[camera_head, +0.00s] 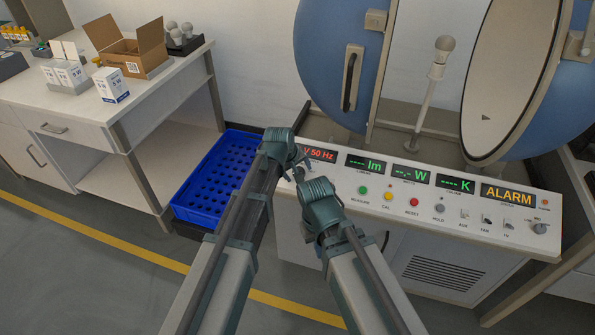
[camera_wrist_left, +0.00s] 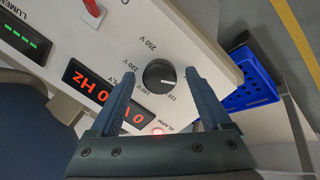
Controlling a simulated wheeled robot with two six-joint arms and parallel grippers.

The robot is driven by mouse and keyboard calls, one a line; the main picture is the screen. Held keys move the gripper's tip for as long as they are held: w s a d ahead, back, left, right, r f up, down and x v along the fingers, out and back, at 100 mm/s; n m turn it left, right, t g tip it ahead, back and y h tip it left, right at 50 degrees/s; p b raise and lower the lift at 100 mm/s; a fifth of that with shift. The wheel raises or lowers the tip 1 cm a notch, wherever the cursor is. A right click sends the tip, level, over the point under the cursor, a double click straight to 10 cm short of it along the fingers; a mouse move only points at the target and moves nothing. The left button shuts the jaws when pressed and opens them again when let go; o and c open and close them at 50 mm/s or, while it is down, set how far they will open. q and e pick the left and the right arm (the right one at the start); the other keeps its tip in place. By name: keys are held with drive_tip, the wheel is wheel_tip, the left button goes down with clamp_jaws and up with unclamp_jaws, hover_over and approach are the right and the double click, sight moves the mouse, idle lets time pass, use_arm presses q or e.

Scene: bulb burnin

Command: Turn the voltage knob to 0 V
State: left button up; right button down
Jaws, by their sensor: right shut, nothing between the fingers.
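The voltage knob (camera_wrist_left: 160,76) is a round black dial on the white panel, with a white mark pointing right in the left wrist view. Labels including 250 V, 220 V and 110 surround it; some lettering is hidden by my fingers. My left gripper (camera_wrist_left: 158,88) is open, with one finger on each side of the knob; contact is not clear. It also shows in the head view (camera_head: 294,160), covering the knob. The red display (camera_wrist_left: 103,92) beside the knob reads in volts and 50 Hz, partly hidden by a finger. My right gripper (camera_head: 301,178) is shut and empty near the panel's front edge.
The panel (camera_head: 470,228) carries green displays, several buttons and switches, and an ALARM display (camera_head: 508,196). Behind it stands an open blue sphere (camera_head: 325,60) with a bulb on a post (camera_head: 432,85). A blue crate (camera_head: 190,203) and a workbench (camera_head: 150,88) are at left.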

use_arm(q)
drive_tip(key=shift+r, duration=0.1)
drive_tip(key=p+v, duration=1.2)
drive_tip(key=v, duration=0.1)
drive_tip(key=shift+s+r, duration=0.2)
drive_tip(key=shift+r, duration=0.05)
drive_tip(key=shift+a, duration=0.15)
drive_tip(key=s+a+r+m+g+y+p, duration=0.1)
drive_tip(key=s+m, duration=0.3)
drive_tip(key=s, duration=0.6)
drive_tip(key=s+a+m+g+y+p, duration=0.2)
drive_tip(key=s+m+g+p, duration=0.1)
drive_tip(key=s, duration=0.8)
drive_tip(key=shift+s+r+m+g+y, duration=0.25)
drive_tip(key=shift+r+m+g+y, duration=0.2)
drive_tip(key=shift+m, duration=0.65)
drive_tip(key=shift+f, duration=0.1)
